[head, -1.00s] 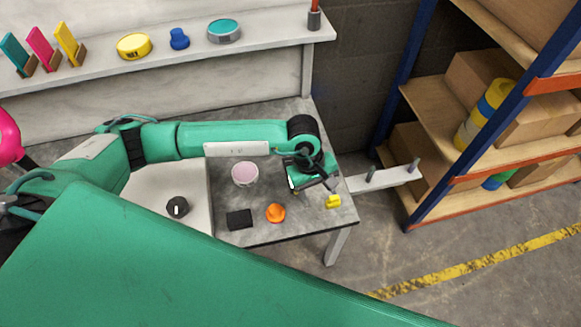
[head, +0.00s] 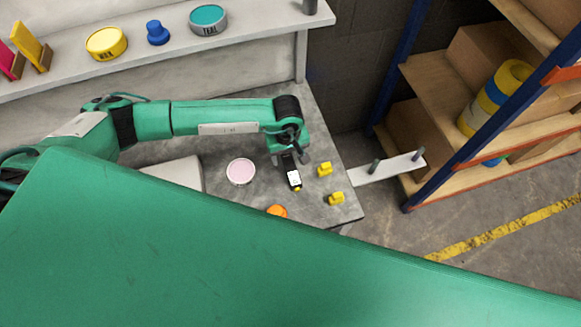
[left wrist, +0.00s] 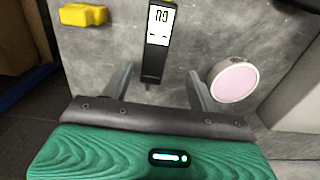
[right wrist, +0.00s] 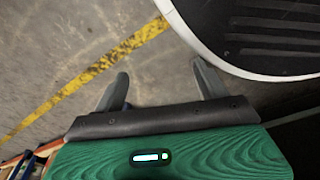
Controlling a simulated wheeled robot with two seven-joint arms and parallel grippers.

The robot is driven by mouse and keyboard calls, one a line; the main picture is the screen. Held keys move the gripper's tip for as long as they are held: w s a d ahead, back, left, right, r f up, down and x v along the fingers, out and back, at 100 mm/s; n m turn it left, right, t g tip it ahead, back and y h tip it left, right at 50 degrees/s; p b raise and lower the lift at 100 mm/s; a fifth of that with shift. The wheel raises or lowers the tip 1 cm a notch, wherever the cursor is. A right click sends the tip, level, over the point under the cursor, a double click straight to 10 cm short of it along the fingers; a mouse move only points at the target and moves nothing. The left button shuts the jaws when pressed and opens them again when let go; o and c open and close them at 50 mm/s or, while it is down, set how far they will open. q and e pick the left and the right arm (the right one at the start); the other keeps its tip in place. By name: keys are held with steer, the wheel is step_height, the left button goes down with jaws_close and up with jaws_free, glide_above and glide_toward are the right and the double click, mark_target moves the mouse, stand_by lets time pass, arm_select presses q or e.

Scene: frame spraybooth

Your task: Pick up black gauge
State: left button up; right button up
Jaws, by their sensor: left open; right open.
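The black gauge (head: 293,178), a slim dark body with a white display face, lies on the grey table near its right side. In the left wrist view the gauge (left wrist: 157,42) points away from me, its lower end close to the gap between the fingers. My left gripper (head: 290,154) is above the table at the gauge's far end. In the left wrist view the left gripper (left wrist: 158,84) is open, with the fingers on either side of the gauge's line and nothing held. My right gripper (right wrist: 160,80) is open and empty over the floor.
A pink-topped round tin (head: 241,172) stands left of the gauge. Two yellow pieces (head: 324,169) (head: 336,199) lie to its right. An orange object (head: 278,211) is partly hidden by my green arm. Shelving (head: 470,150) stands at the right.

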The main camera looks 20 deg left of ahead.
mark_target(290, 166)
arm_select(q)
steer(key=shift+d+f, duration=0.15)
steer(key=shift+f, duration=0.75)
steer(key=shift+w+d+f+p, duration=0.1)
steer(key=shift+f+p, duration=0.1)
steer(key=shift+f, duration=0.9)
steer(key=shift+w+d+f+p, duration=0.1)
steer(key=shift+f+p, duration=0.05)
steer(key=shift+f, duration=0.95)
arm_select(e)
steer(key=shift+s+d+f, duration=0.3)
steer(key=shift+s+f, duration=0.5)
steer(key=shift+s, duration=0.1)
arm_select(q)
steer(key=c, duration=1.1)
steer(key=shift+c, duration=0.3)
steer(key=shift+r, duration=0.15)
step_height(290, 166, up, 20)
steer(key=b, duration=0.1)
arm_select(e)
steer(key=shift+w+a+r, duration=0.25)
steer(key=shift+w+r, duration=0.4)
steer(key=shift+w, duration=0.05)
steer(key=shift+w+a+r, duration=0.25)
steer(key=shift+w+r, duration=0.4)
